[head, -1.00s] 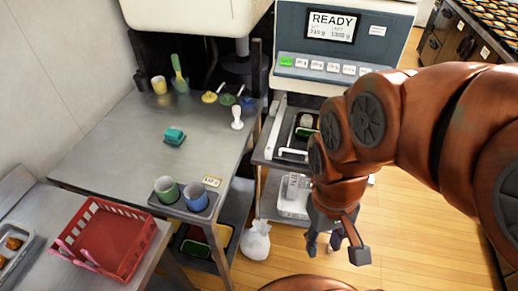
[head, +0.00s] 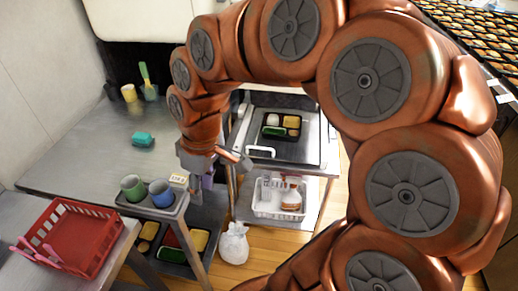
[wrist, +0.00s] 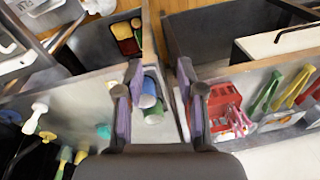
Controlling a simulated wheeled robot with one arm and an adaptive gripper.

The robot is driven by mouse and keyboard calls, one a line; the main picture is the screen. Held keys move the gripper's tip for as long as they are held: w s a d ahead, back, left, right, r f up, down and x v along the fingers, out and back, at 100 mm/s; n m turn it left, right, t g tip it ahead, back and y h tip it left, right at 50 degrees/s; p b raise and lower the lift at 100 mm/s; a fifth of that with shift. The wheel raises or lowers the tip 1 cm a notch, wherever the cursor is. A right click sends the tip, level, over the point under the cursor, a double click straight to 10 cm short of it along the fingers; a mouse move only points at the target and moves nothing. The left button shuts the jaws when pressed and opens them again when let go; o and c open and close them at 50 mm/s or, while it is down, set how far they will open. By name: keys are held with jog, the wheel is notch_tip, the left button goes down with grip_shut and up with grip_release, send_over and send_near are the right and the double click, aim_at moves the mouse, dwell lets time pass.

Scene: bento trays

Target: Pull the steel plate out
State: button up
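A grey steel plate (head: 308,152) lies flat on the stand right of the counter, with a white bar handle (head: 260,151) at its near left edge. A black bento tray (head: 262,131) with food in its compartments sits on it. My gripper (head: 222,172) hangs left of the handle, apart from it, near the front right corner of the counter. In the wrist view my gripper (wrist: 158,82) has its purple-padded fingers spread, with nothing held between them. The cups show beyond the gap. My arm hides the machine above the plate.
A green cup (head: 133,188) and a blue cup (head: 161,193) stand on the counter's front edge beside my gripper. A red basket (head: 75,240) is at the lower left. A white basket (head: 268,212) sits below the plate; a white bag (head: 233,245) is on the floor.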

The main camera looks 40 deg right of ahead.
jog(key=w+d+f+n+t+b, duration=0.1)
jog(key=w+d+f, duration=0.1)
jog(key=w+d, duration=0.45)
jog(key=n+t+b, duration=0.2)
jog(key=t+b, duration=0.2)
send_near(261, 148)
jog(key=shift+h, duration=0.3)
jog(key=shift+p+x, duration=0.8)
jog(key=shift+x, duration=3.2)
jog(key=shift+w+a, duration=0.1)
jog(key=shift+a, duration=0.05)
jog(key=shift+c, duration=0.2)
grip_shut()
jog(key=shift+r, duration=0.1)
